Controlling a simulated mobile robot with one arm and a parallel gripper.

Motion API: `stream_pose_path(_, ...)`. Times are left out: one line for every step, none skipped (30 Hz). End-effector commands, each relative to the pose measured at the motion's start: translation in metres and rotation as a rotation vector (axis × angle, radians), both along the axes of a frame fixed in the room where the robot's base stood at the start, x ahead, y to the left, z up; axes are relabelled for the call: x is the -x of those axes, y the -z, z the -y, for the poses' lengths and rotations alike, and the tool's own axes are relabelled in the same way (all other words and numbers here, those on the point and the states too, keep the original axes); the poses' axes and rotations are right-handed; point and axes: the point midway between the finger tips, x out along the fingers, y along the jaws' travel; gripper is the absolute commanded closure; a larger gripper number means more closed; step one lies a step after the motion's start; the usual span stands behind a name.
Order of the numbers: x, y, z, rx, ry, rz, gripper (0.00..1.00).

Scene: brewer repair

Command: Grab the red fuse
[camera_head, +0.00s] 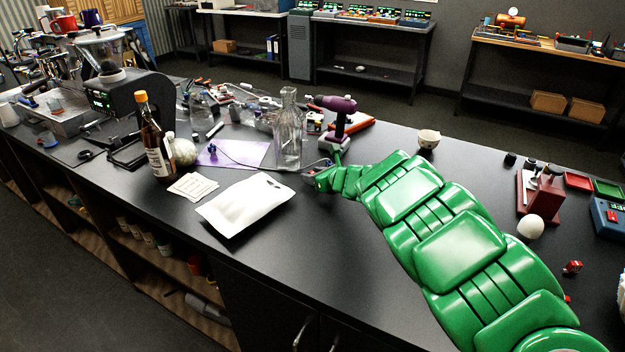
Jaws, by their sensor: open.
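My green arm reaches in from the lower right across the black counter (365,285). My gripper (318,174) is at its far end, small in the view, low over the counter near the foot of a clear glass bottle (289,135). It is open; its fingers are partly hidden by the arm. I cannot make out a red fuse for sure. A small red block with white marks (573,267) lies at the right, well away from my gripper, with a bit of red below it, beside my arm. Anything under the arm is hidden.
A purple drill (337,112) stands just behind my gripper. A white pouch (245,205), a brown bottle (153,140) and a purple sheet (233,153) lie or stand to the left. A small bowl (429,139) is behind the arm. The counter's front middle is clear.

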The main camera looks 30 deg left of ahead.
Motion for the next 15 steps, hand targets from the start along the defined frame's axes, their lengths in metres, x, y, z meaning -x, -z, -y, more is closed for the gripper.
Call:
stream_pose_path(-0.0001,0.0003,-0.0004,0.000,0.000,0.000,0.54)
stream_pose_path(-0.0001,0.0004,-0.0004,0.000,0.000,0.000,0.54)
stream_pose_path(-0.0001,0.0003,-0.0003,0.000,0.000,0.000,0.54)
stream_pose_path(-0.0001,0.0001,-0.0003,0.000,0.000,0.000,0.54)
stream_pose_path(-0.0002,0.0002,-0.0002,0.000,0.000,0.000,0.54)
stream_pose_path(-0.0002,0.0001,-0.0001,0.000,0.000,0.000,0.56)
stream_pose_path(-0.0002,0.0001,-0.0001,0.000,0.000,0.000,0.60)
stream_pose_path(-0.0002,0.0000,-0.0002,0.000,0.000,0.000,0.65)
stream_pose_path(-0.0002,0.0001,-0.0001,0.000,0.000,0.000,0.71)
stream_pose_path(-0.0002,0.0001,-0.0001,0.000,0.000,0.000,0.76)
stream_pose_path(-0.0002,-0.0001,-0.0002,0.000,0.000,0.001,0.80)
stream_pose_path(-0.0002,0.0000,-0.0002,0.000,0.000,0.001,0.86)
stream_pose_path(-0.0002,0.0000,-0.0002,0.000,0.000,0.001,0.91)
stream_pose_path(-0.0002,0.0000,-0.0002,0.000,0.000,0.001,0.96)
stream_pose_path(-0.0002,0.0000,-0.0002,0.000,0.000,0.000,1.00)
